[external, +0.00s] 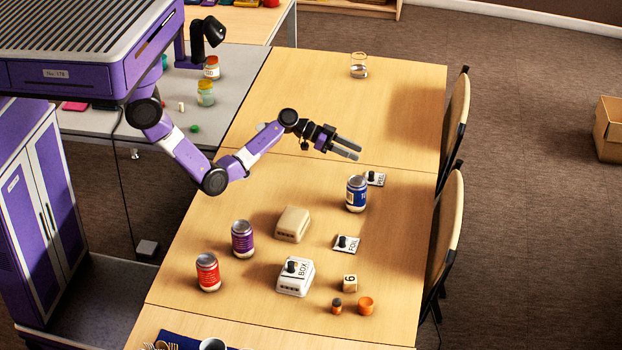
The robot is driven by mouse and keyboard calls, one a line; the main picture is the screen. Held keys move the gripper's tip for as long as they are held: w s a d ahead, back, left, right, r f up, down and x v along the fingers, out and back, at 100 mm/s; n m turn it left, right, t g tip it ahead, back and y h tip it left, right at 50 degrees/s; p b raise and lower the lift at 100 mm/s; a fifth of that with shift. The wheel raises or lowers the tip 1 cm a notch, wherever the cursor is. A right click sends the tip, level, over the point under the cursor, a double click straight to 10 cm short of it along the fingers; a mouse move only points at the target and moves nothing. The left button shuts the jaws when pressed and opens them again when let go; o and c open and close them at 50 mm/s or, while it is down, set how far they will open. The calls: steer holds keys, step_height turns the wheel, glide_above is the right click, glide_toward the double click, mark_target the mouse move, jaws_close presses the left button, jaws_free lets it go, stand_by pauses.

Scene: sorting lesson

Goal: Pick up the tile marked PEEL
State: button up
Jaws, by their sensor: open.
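The tile marked PEEL (380,180) is a small white plate with a black knob, lying on the wooden table near its right side. Its lettering is small. A blue can (357,194) stands upright just in front of it, to its left, and hides part of its left edge. My gripper (357,149) is open and empty, held above the table, up and left of the tile in the picture. Its fingers point right and slightly down. Another white tile, marked FOIL (346,244), also with a black knob, lies nearer the camera.
A white block marked BOX (295,279), a beige block (292,224), a purple can (242,239), a red can (208,272), a numbered cube (350,283) and an orange cup (366,306) stand nearer. A glass (359,67) stands far back; the table between is clear. Chairs line the right edge.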

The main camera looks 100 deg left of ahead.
steer(key=d, duration=0.1)
steer(key=d+f+m+h, duration=0.1)
steer(key=d+m, duration=0.1)
steer(key=shift+s+f+g+h, duration=0.3)
steer(key=shift+h, duration=0.1)
steer(key=shift+d+f, duration=0.15)
steer(key=shift+d, duration=0.05)
steer(key=x, duration=0.7)
steer(key=shift+w+f+b, duration=0.2)
steer(key=shift+f+b, duration=0.1)
steer(key=shift+f, duration=0.1)
jaws_close()
